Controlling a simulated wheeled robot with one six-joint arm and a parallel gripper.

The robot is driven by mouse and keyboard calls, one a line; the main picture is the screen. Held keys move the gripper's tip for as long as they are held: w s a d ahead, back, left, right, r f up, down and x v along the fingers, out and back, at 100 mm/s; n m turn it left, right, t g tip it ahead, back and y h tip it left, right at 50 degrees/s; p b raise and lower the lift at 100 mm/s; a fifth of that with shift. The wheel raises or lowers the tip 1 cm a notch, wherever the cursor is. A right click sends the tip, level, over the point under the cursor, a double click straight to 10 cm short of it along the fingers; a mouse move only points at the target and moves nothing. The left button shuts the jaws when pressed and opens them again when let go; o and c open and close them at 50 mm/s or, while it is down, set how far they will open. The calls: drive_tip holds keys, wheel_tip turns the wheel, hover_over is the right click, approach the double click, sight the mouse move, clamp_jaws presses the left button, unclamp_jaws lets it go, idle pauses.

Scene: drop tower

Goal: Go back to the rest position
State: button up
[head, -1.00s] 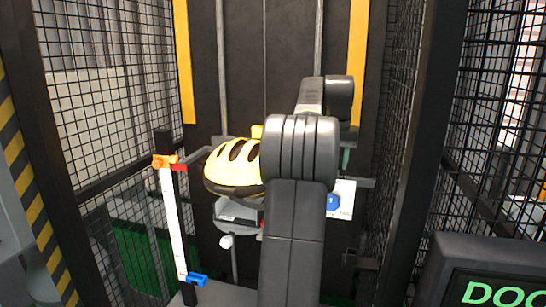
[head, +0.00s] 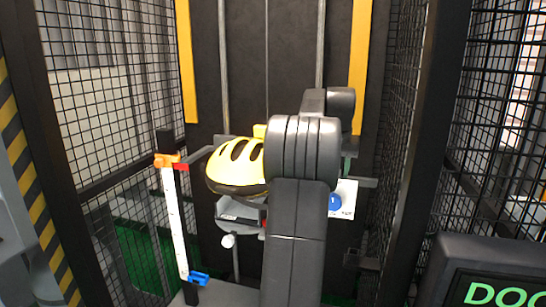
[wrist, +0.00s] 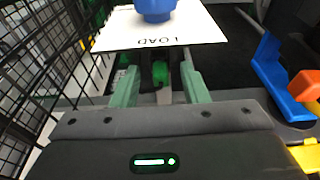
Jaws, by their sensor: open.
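My gripper (wrist: 156,88) shows in the wrist view with two green fingers apart and nothing between them. In the head view my arm hides most of the gripper. Past the fingertips, a white plate marked LOAD (wrist: 165,32) carries a blue round object (wrist: 155,10). In the head view the blue object (head: 335,202) and the white plate (head: 348,190) show just right of my arm. A yellow helmet (head: 236,165) sits left of my arm in the head view, its right side partly hidden.
Mesh cage walls (head: 95,110) stand at both sides. A white upright scale (head: 174,222) with an orange clip (head: 165,160) and a blue clip (head: 199,279) stands at left. A screen (head: 495,285) is at lower right. A blue part (wrist: 272,75) lies right of my gripper.

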drive_tip(key=d+p+v, duration=0.1)
drive_tip(key=v, duration=1.2)
drive_tip(key=x, duration=0.9)
drive_tip(key=a+b+x, duration=0.1)
drive_tip(key=x, duration=0.4)
drive_tip(key=shift+f, duration=0.35)
drive_tip(key=shift+w+r+p, duration=0.1)
drive_tip(key=shift+r+p, duration=0.35)
drive_tip(key=shift+r, duration=0.4)
wheel_tip(320, 180, up, 2)
drive_tip(key=g+p, duration=0.1)
drive_tip(key=p, duration=0.3)
drive_tip(key=shift+w+r, duration=0.15)
drive_tip(key=shift+r, duration=0.05)
drive_tip(key=shift+w+d+r, duration=0.1)
drive_tip(key=shift+w+r, duration=0.2)
drive_tip(key=shift+r, duration=0.05)
